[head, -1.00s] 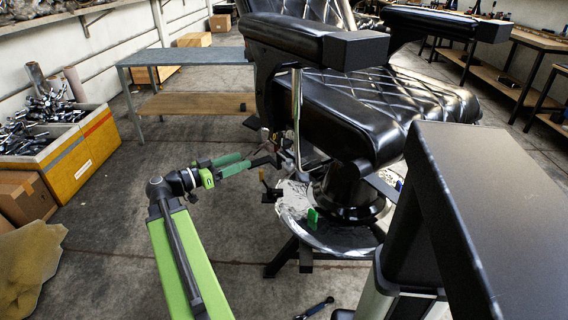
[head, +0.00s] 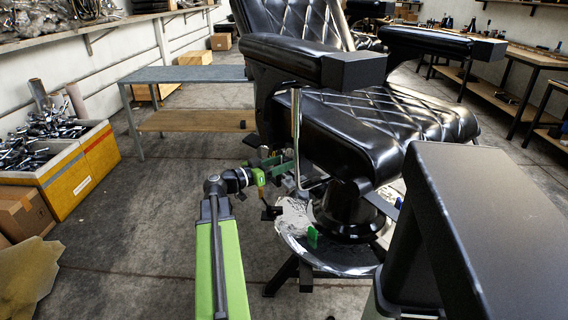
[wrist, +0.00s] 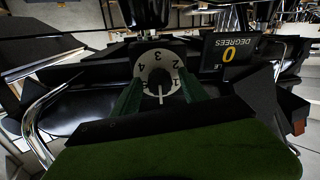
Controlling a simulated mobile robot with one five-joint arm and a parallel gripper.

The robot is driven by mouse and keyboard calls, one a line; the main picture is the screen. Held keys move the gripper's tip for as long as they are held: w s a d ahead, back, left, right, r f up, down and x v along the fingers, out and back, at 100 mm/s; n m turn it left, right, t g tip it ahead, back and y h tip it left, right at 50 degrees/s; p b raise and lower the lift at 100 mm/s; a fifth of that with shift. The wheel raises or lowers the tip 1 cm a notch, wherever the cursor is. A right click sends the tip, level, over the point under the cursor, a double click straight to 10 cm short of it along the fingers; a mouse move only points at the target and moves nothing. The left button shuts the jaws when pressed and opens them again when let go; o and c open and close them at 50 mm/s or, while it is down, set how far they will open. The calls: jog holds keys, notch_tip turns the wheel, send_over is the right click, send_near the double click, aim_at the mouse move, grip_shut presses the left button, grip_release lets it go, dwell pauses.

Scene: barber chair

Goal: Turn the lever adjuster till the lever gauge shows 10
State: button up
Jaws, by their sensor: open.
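In the wrist view a round white dial (wrist: 158,70) with black numerals and a pointer sits straight ahead, seemingly the lever adjuster. My gripper (wrist: 161,86) is open, with a green finger on either side of the dial's lower part; I cannot tell whether they touch it. The lever gauge (wrist: 232,52), a dark display at the dial's right, shows a yellow upside-down 0 and the word DEGREES; its lower label is partly hidden. In the head view my gripper (head: 272,162) is at the barber chair's near side, by the chrome lever (head: 296,125), its tips partly hidden.
The black barber chair (head: 345,125) stands on a round metal base (head: 335,260). A grey side table (head: 185,74) is behind on the left. Yellow bins (head: 75,175) of metal parts stand at the far left. Floor between bins and chair is clear.

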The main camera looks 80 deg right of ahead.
jog(key=shift+s+d, duration=0.25)
jog(key=shift+s, duration=0.05)
grip_shut()
jog(key=shift+n, duration=0.3)
